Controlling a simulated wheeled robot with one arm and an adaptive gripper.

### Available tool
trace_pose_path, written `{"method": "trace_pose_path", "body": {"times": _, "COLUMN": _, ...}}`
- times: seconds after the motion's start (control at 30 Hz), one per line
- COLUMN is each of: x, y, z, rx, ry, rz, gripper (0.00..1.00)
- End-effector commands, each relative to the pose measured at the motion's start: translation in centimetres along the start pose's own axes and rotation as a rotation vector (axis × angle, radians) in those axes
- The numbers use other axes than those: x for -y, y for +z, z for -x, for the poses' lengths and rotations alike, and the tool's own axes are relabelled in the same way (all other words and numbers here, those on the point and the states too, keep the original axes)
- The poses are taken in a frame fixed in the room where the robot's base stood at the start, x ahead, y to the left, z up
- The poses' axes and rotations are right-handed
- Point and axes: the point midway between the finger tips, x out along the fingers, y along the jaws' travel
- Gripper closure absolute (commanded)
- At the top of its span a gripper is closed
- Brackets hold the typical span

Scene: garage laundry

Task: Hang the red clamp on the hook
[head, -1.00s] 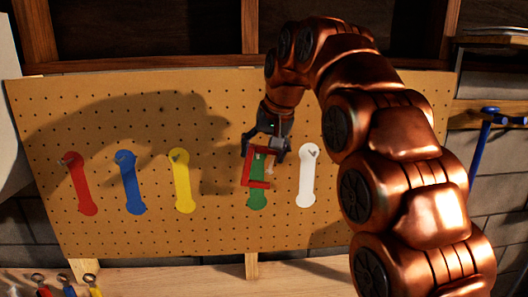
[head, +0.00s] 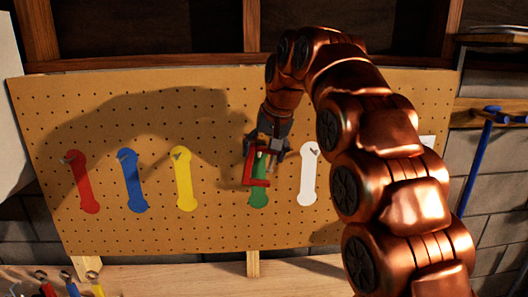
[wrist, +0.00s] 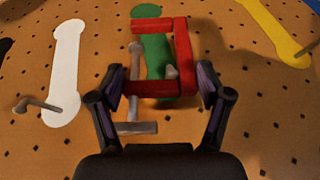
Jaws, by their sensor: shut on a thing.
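The red clamp (head: 247,166) is a C-shaped frame with a grey screw bar. It is in front of the green outline (head: 259,193) on the pegboard. My gripper (head: 266,150) is shut on it from above. In the wrist view, the fingers (wrist: 160,86) grip both ends of a red bar of the clamp (wrist: 184,50), over the green outline (wrist: 156,48). A short grey hook tip (wrist: 172,72) shows inside the clamp's frame; I cannot tell whether the clamp rests on it. In the head view, my gripper and the clamp hide this hook.
The pegboard (head: 220,230) also bears red (head: 84,185), blue (head: 132,185), yellow (head: 183,180) and white (head: 308,180) outlines, with hooks near their tops. A blue clamp (head: 480,150) hangs at the right. Several coloured-handled tools (head: 72,289) lie at the lower left.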

Motion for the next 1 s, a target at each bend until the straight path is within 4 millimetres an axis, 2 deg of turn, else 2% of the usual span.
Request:
{"method": "trace_pose_path", "body": {"times": 0.27, "x": 0.02, "y": -0.02, "z": 0.05, "rx": -0.001, "ry": 0.0, "rz": 0.0, "gripper": 0.69}}
{"method": "trace_pose_path", "body": {"times": 0.3, "x": 0.02, "y": -0.02, "z": 0.05, "rx": -0.001, "ry": 0.0, "rz": 0.0, "gripper": 0.21}}
{"method": "trace_pose_path", "body": {"times": 0.5, "x": 0.01, "y": -0.01, "z": 0.03, "rx": -0.001, "ry": 0.0, "rz": 0.0, "gripper": 0.0}}
{"method": "trace_pose_path", "body": {"times": 0.83, "x": 0.0, "y": 0.0, "z": 0.03, "rx": 0.0, "ry": 0.0, "rz": 0.0, "gripper": 0.0}}
{"method": "trace_pose_path", "body": {"times": 1.0, "x": 0.02, "y": -0.08, "z": 0.74, "rx": -0.002, "ry": -0.001, "rz": 0.0, "gripper": 0.0}}
